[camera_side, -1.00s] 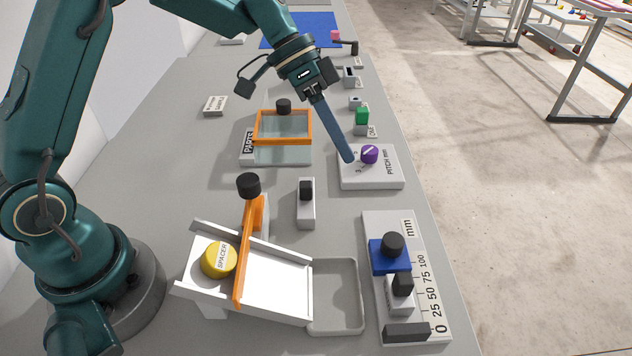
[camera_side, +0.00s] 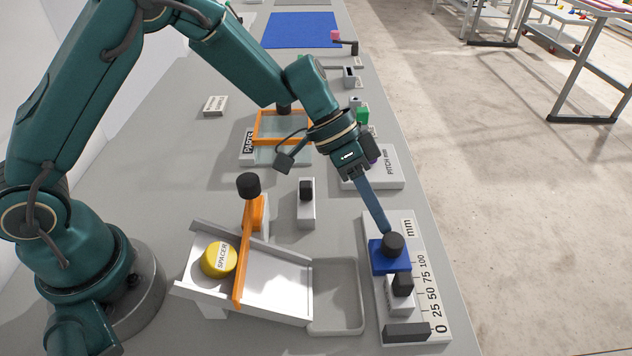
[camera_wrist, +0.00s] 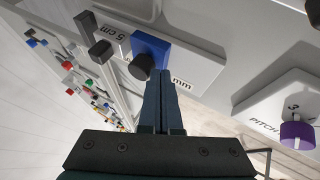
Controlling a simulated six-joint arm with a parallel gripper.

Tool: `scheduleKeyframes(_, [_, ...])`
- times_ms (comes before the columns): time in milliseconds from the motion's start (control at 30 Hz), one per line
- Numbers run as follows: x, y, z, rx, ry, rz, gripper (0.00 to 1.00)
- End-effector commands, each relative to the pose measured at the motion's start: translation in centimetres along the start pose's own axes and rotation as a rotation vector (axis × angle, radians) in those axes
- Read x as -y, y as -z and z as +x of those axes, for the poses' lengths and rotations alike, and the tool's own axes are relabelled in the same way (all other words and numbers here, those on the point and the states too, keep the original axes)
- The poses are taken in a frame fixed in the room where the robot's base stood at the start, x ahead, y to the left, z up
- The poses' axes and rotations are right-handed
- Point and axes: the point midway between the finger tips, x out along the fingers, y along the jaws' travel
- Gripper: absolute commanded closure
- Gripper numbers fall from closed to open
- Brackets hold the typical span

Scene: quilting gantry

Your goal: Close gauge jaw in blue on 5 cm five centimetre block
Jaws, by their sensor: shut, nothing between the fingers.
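The gauge (camera_side: 432,288) is a pale plate with a mm scale at the right front of the bench. Its blue jaw (camera_side: 379,258) carries a round black knob (camera_side: 393,243) and also shows in the wrist view (camera_wrist: 152,46). The white 5 cm block (camera_side: 400,300), with a dark grip on top, lies between the blue jaw and the dark fixed jaw (camera_side: 407,333) at the zero end. Its 5 cm label (camera_wrist: 110,33) shows in the wrist view. My gripper (camera_side: 387,231) is shut and empty, its tips close behind the knob, on the side away from the block. I cannot tell whether they touch.
A grey tray (camera_side: 360,300) and a white chute with a yellow spacer (camera_side: 217,260) stand left of the gauge. The pitch dial block (camera_side: 390,165) is behind it. A small white holder with a black top (camera_side: 306,205) stands mid-bench. The bench's right edge is near the gauge.

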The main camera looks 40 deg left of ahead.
Motion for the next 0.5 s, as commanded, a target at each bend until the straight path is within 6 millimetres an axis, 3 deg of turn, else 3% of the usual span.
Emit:
scheduleKeyframes(200, [-0.2,0.0,0.1,0.001,-0.001,0.001,1.0])
scheduleKeyframes(500, [-2.9,-0.7,1.2,0.002,-0.001,0.002,1.0])
